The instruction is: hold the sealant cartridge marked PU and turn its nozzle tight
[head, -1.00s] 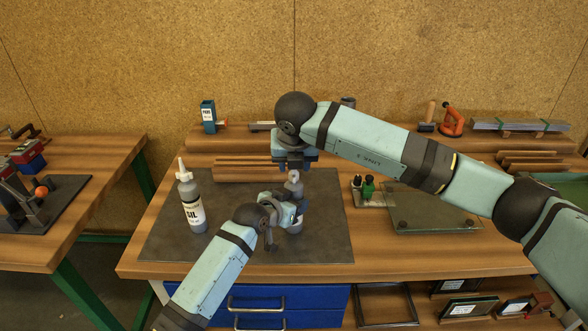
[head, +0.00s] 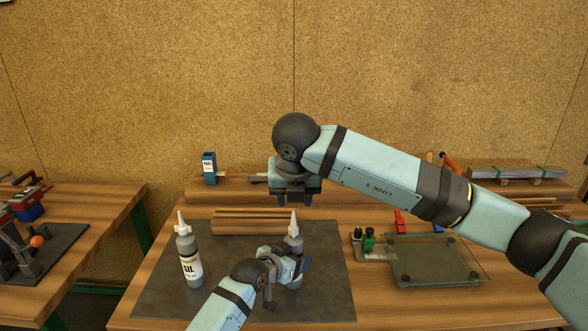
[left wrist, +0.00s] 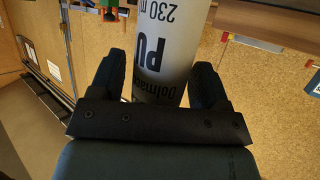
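The cartridge marked PU stands upright on the dark mat, its pale nozzle (head: 293,225) pointing up in the head view. In the left wrist view its white body (left wrist: 165,50) with black PU lettering fills the space between the fingers. A similar bottle marked SIL (head: 189,262) stands to the left.
Wooden strips (head: 250,222) lie behind. A glass panel (head: 435,260) and a small green-topped item (head: 369,241) are to the right.

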